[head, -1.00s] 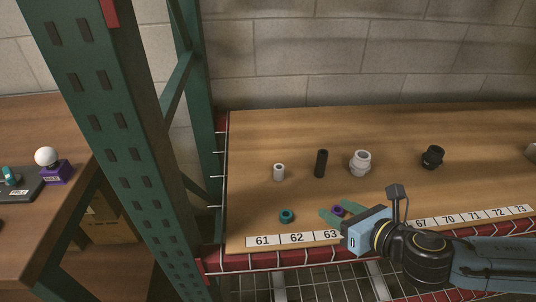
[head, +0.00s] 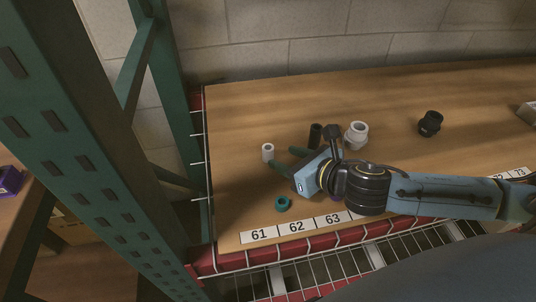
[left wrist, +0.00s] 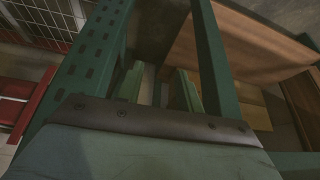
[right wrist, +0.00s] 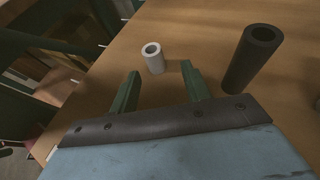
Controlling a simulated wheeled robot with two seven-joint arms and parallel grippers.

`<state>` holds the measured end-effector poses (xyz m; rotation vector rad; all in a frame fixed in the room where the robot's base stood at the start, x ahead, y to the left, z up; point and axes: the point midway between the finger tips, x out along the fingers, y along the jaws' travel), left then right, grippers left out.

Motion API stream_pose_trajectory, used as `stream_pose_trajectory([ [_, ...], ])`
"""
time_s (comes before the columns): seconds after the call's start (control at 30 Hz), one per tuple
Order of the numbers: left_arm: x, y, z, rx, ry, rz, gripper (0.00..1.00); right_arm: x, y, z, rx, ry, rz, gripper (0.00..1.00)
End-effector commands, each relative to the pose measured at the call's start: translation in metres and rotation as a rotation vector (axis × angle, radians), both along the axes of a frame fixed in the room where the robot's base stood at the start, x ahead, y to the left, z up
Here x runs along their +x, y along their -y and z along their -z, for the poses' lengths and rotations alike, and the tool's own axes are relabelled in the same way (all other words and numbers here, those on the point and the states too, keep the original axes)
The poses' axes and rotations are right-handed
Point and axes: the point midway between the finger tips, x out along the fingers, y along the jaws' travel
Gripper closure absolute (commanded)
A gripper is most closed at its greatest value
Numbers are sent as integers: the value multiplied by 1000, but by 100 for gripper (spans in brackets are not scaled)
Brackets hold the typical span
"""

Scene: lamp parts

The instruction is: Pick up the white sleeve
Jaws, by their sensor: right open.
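The white sleeve (head: 268,153) is a small hollow cylinder standing upright on the wooden shelf, near its left end. It also shows in the right wrist view (right wrist: 153,62), just beyond the fingertips. My right gripper (head: 284,158) is open and empty, low over the shelf, with its fingers pointing at the sleeve from the right. The sleeve appears just ahead of the fingers, not clearly between them. My left gripper (left wrist: 157,80) shows only in its own wrist view, with fingers apart and nothing between them, near green rack posts.
A black tube (head: 316,133) stands upright close beyond my right gripper. A light grey collar (head: 356,135) and a black fitting (head: 430,123) stand farther right. A teal ring (head: 282,204) lies nearer the front edge. A green rack post (head: 168,90) bounds the shelf's left side.

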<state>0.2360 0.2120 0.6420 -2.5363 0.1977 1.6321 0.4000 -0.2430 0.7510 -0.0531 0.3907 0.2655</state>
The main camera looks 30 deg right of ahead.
Motion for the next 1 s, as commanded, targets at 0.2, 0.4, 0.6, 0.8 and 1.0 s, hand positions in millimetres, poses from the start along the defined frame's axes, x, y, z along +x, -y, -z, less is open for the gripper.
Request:
stream_pose_trajectory([
  [0.2, 11, 4, -4, -14, 61, 7, 64, 8, -3, 3, 1, 1, -1, 53],
  [0.4, 38, 15, -14, -51, 221, 23, 64, 21, -11, 8, 4, 3, -1, 53],
  [0.6, 67, 29, -35, -99, 420, 41, 64, 36, -18, 13, 1, 2, 0, 53],
  [0.8, 85, 38, -54, -135, 564, 53, 64, 48, -21, 18, 1, 1, 0, 53],
  [1.0, 89, 40, -61, -145, 603, 56, 64, 51, -22, 19, 0, 0, -1, 53],
])
